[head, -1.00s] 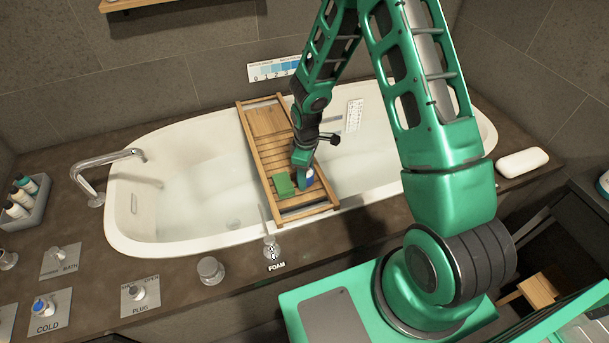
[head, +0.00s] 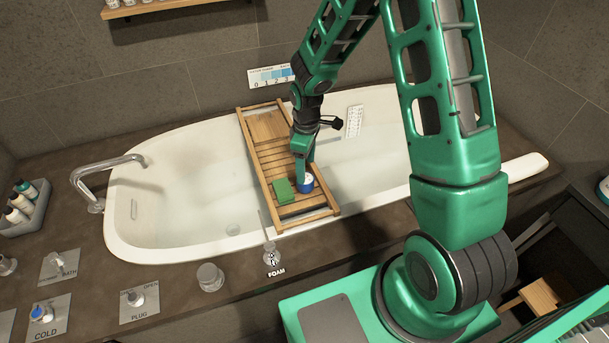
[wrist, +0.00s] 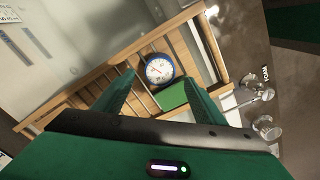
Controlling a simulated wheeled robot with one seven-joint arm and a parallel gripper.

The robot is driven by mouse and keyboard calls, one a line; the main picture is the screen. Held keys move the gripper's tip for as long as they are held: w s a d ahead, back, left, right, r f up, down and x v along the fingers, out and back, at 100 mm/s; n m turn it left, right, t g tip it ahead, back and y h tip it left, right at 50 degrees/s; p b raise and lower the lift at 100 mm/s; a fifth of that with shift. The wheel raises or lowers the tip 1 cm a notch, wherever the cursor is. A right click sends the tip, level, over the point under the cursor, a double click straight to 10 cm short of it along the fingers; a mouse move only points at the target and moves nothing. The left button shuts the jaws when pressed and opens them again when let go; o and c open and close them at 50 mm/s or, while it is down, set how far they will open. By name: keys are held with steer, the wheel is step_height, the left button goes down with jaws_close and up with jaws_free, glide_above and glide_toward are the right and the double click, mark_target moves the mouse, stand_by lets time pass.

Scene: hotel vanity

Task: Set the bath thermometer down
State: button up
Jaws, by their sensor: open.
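The bath thermometer (wrist: 159,69), a round white dial with a blue rim, sits on the wooden bath tray (wrist: 190,60), face up. In the head view the thermometer (head: 305,184) shows just below my gripper (head: 302,172), beside a green block (head: 283,191) on the tray's near end. In the wrist view my gripper (wrist: 160,84) has its two green fingers spread wide and apart from the thermometer, which lies beyond and between them. The green block (wrist: 173,96) is next to the thermometer, partly hidden by a finger.
The tray lies across the white bathtub (head: 120,190), which holds water. The tub's chrome spout (head: 105,170) is at left. Controls, including the foam fitting (head: 270,255), line the near ledge. A bottle caddy (head: 25,203) stands far left.

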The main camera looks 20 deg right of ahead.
steer(key=s+d+r+m+h, duration=0.1)
steer(key=s+d+r+m, duration=0.3)
steer(key=s+d+r, duration=0.45)
steer(key=s+d+r+m, duration=0.4)
steer(key=d+r, duration=0.2)
steer(key=r, duration=0.5)
steer(key=s+d+r+m, duration=0.1)
steer(key=s+r+m, duration=0.2)
steer(key=s, duration=0.6)
steer(key=s+d+r+m+y, duration=0.1)
steer(key=s+r+m, duration=0.2)
steer(key=s, duration=0.7)
steer(key=m, duration=0.2)
steer(key=shift+d+m, duration=0.3)
steer(key=shift+d, duration=0.05)
steer(key=shift+r, duration=0.1)
